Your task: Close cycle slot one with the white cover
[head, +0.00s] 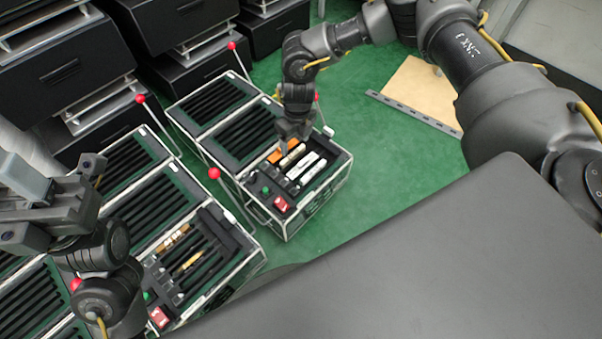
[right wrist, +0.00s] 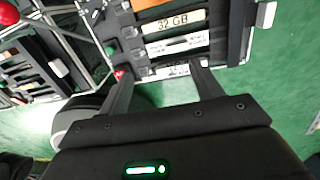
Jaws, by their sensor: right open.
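White bar-shaped covers (head: 312,172) lie side by side in the right-hand case, by a cream bar (head: 293,155) and an orange one (head: 275,155). I cannot tell which slot is slot one. My right gripper (head: 291,143) is over these bars, open, pointing down. In the right wrist view its fingers (right wrist: 165,82) are apart, and a white bar (right wrist: 165,71) shows just beyond and between the tips. Beyond that lie another white bar (right wrist: 178,43) and the cream bar marked 32 GB (right wrist: 172,22). My left gripper (head: 35,205) is at the left; its jaw gap is unclear.
The right-hand case (head: 283,232) has a red switch (head: 281,203). Red-knobbed levers (head: 215,173) stand up beside the cases. Another slotted case (head: 243,262) holds tan bars. Black units fill the back left. Green floor (head: 400,175) is clear to the right.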

